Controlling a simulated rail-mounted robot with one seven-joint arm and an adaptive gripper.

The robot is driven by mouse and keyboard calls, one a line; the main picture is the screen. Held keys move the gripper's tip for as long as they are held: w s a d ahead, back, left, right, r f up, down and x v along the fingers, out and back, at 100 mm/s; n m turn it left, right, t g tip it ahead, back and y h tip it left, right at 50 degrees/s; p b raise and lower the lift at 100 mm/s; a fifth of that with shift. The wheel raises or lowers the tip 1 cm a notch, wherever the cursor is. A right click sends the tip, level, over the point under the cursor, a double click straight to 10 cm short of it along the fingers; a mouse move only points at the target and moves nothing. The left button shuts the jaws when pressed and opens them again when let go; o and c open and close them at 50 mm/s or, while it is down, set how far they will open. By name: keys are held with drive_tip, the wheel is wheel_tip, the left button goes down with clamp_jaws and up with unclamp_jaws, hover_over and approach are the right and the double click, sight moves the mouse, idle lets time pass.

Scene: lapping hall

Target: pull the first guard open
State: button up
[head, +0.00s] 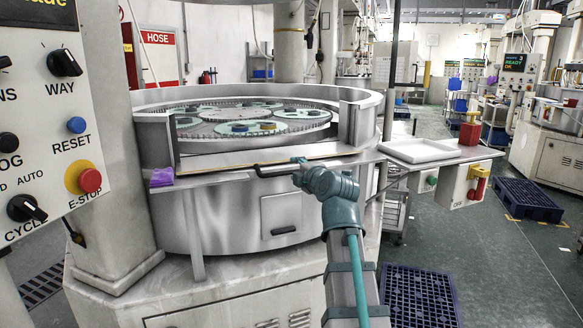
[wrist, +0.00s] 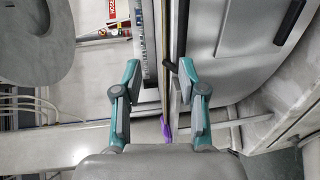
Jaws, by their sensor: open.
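A round grey lapping machine tub (head: 235,215) stands in the middle of the head view, with its upper wall open at the front. A flat ledge with a thin tan edge (head: 215,162) crosses that opening; I cannot tell whether it is the first guard. A dark bar handle (head: 272,171) runs along its front. My gripper (head: 298,168) is at the right end of this bar. In the wrist view my gripper (wrist: 160,72) is open, and the dark bar (wrist: 181,35) lies between its fingers, close to the right fingertip. Contact cannot be told.
Geared carriers (head: 250,127) lie inside the tub. A purple cloth (head: 161,177) lies at the ledge's left end. A white tray (head: 420,158) and a red container (head: 470,131) are on the right shelf. A control panel (head: 50,110) stands at left, a dark pallet (head: 420,300) below.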

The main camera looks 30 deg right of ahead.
drive_tip(key=shift+s+a+r, duration=0.15)
drive_tip(key=shift+s, duration=1.05)
